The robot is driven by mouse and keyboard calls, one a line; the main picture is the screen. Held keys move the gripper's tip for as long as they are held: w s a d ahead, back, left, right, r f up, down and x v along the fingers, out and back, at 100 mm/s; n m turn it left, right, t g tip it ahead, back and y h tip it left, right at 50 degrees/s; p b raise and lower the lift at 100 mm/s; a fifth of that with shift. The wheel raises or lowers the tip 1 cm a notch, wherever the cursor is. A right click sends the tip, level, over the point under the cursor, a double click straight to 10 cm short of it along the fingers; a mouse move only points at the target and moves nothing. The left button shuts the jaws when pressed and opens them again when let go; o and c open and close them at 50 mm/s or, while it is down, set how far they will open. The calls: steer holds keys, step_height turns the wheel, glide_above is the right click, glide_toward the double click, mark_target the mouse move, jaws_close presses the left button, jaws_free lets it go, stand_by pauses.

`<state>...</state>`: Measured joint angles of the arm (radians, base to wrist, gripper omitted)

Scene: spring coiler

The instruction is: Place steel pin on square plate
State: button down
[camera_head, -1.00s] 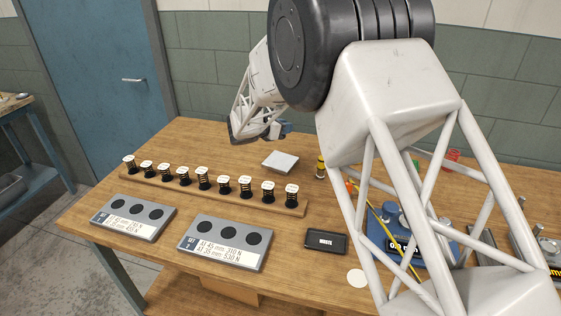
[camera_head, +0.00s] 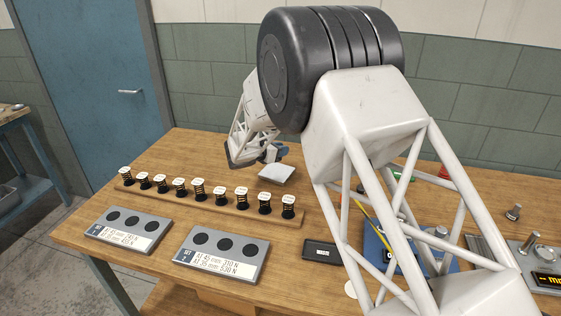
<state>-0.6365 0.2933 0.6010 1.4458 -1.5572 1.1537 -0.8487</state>
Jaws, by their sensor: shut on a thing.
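The pale square plate (camera_head: 288,176) lies on the wooden table behind the right part of the row of springs. My gripper (camera_head: 272,153) hangs just above and behind the plate, partly covering its far edge. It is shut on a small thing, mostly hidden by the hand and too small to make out. I cannot tell whether this is the steel pin.
A wooden rack (camera_head: 240,208) holds several springs with white caps. Two grey trays (camera_head: 185,262) (camera_head: 95,235) with black round pads lie in front. A black box (camera_head: 322,252) and blue device (camera_head: 380,255) lie to the right, partly behind my arm.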

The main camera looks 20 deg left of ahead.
mark_target(281, 169)
steer(key=shift+f, duration=2.45)
steer(key=shift+f, duration=0.15)
steer(key=c, duration=1)
jaws_free()
steer(key=shift+s+a, duration=0.1)
steer(key=v, duration=1.1)
steer(key=shift+s+a+r, duration=0.25)
steer(key=shift+r, duration=0.05)
